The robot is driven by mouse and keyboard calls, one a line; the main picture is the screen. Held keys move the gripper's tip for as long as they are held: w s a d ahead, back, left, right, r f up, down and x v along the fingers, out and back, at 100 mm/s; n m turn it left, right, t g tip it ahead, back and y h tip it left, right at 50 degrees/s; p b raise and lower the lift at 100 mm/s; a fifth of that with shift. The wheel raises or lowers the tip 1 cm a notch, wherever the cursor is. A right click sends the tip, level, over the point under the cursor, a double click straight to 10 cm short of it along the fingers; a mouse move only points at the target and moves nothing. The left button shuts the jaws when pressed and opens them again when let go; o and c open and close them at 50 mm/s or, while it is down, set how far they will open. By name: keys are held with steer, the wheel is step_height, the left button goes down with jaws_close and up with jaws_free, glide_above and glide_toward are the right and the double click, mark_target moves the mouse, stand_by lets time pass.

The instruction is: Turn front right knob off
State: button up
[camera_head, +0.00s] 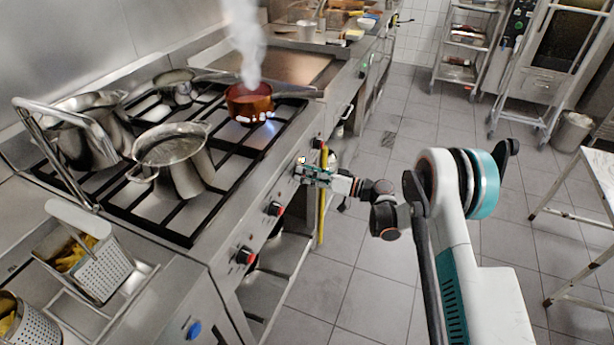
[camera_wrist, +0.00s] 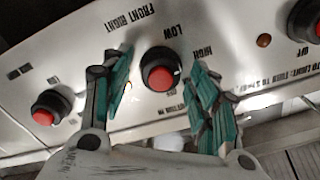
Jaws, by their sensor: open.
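In the wrist view, a black knob with a red centre (camera_wrist: 160,72) sits on the steel control panel (camera_wrist: 75,65), beside upside-down FRONT RIGHT, LOW and HIGH lettering. My gripper (camera_wrist: 160,66) is open, with one teal-padded finger on each side of this knob and visible gaps to it. In the head view my gripper (camera_head: 312,174) is at the stove front, hiding the knob there. A copper-red pot (camera_head: 249,104) stands on the stove's right side with blue flame beneath and steam rising.
Neighbouring knobs show in the wrist view at left (camera_wrist: 48,108) and right (camera_wrist: 305,20). In the head view, two more knobs (camera_head: 274,209) (camera_head: 246,256) are nearer. A steel pot (camera_head: 178,165) stands on the grates. The tiled floor (camera_head: 350,270) right of the stove is clear.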

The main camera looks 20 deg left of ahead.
steer(key=shift+c, duration=0.3)
steer(key=c, duration=1)
steer(key=shift+m, duration=8.9)
